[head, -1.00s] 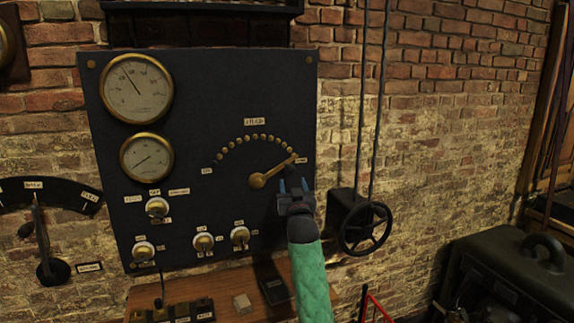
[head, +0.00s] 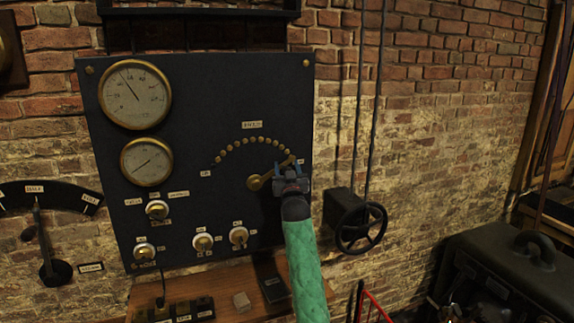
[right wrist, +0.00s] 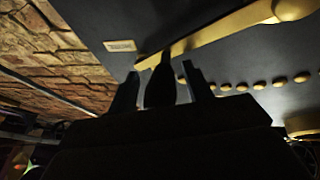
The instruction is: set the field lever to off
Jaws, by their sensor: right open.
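The field lever (head: 256,183) is a brass arm on the dark panel. Its pivot is at lower left and its free end points up and right, at the right end of an arc of brass studs. My right gripper (head: 289,168) is at that free end and hides part of it. In the right wrist view the brass lever (right wrist: 215,35) carries a dark handle (right wrist: 160,82), which stands between the two open fingers with gaps visible on both sides. A small label (right wrist: 120,45) is beside the lever's end; its text is unreadable. My left gripper is out of view.
Two brass-rimmed gauges (head: 135,94) and several knobs (head: 157,209) are on the panel's left. A handwheel (head: 361,226) stands just right of my right arm. A wooden shelf (head: 225,295) is below. A dark case (head: 515,285) is at lower right.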

